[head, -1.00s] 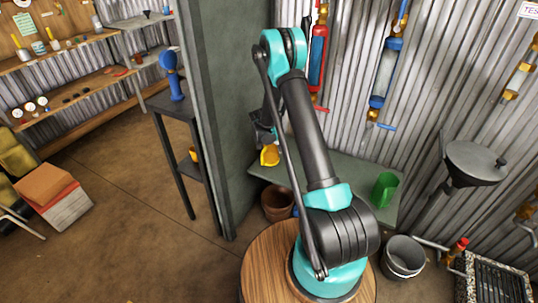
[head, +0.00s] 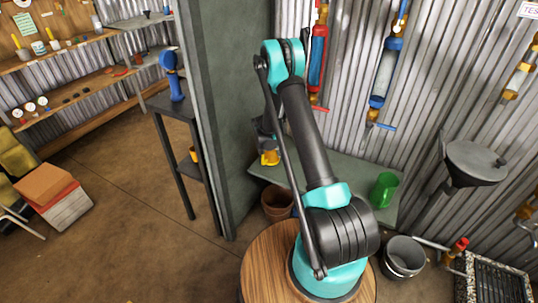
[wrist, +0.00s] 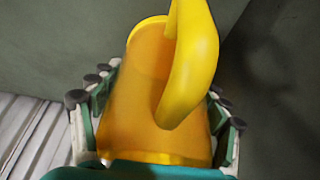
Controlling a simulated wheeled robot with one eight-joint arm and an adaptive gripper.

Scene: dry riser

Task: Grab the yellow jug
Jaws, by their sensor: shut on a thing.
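The yellow jug (wrist: 140,105) fills the middle of the wrist view, with its thick curved handle (wrist: 190,65) toward the camera. My gripper (wrist: 155,118) has its padded fingers on both sides of the jug's body and is shut on it. In the head view the yellow jug (head: 269,157) shows small at the left end of the grey-green bench. My gripper (head: 268,146) is at the jug there, partly hidden behind my own arm. Whether the jug's base touches the bench is not clear.
The bench (head: 345,180) also holds a green jug (head: 384,190) at its right. A green-grey partition wall (head: 228,120) stands close on the left. A brown pot (head: 277,205) and a grey bucket (head: 403,257) stand below. Red and blue cylinders (head: 318,55) hang on the corrugated wall.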

